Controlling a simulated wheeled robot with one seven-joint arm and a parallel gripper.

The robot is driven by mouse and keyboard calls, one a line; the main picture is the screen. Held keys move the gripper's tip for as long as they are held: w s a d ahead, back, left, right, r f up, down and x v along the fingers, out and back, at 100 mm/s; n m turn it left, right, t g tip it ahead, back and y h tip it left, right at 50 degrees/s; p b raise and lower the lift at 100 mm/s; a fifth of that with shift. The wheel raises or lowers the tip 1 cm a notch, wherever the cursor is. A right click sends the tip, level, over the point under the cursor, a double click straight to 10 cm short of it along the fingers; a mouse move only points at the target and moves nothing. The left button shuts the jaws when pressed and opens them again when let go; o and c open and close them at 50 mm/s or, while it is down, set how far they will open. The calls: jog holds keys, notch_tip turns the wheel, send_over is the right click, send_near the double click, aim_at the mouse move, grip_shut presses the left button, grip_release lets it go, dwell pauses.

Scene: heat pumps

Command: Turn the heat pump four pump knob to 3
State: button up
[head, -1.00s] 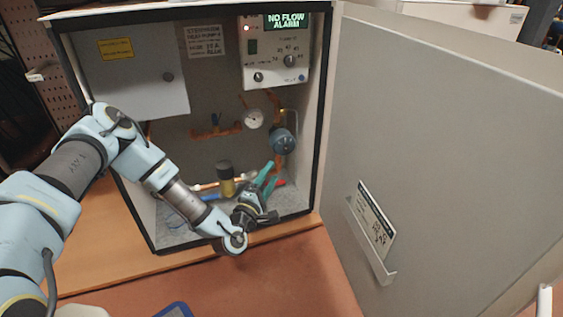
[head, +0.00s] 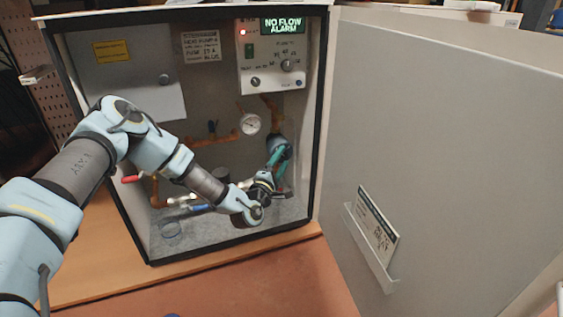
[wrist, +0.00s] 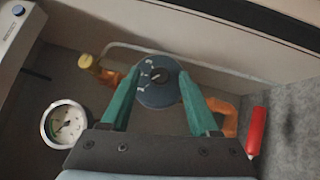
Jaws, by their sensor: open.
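The pump knob is the round face of a dark blue pump (wrist: 157,80) in the wrist view, with a small pointer and white marks around it. My gripper (wrist: 158,78) is open, its two green fingers on either side of the pump face. I cannot tell whether they touch it. In the head view the pump (head: 281,147) is partly hidden behind the green fingers of my gripper (head: 278,156), inside the open cabinet at right. The number at the pointer is too small to read.
A pressure gauge (head: 250,124) sits left of the pump, with copper pipes (head: 212,139) around it. The control panel (head: 270,60) above reads NO FLOW ALARM. A red handle (wrist: 256,130) is right of my fingers. The cabinet door (head: 440,130) stands open at right.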

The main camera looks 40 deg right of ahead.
jog(key=shift+c, duration=0.4)
grip_shut()
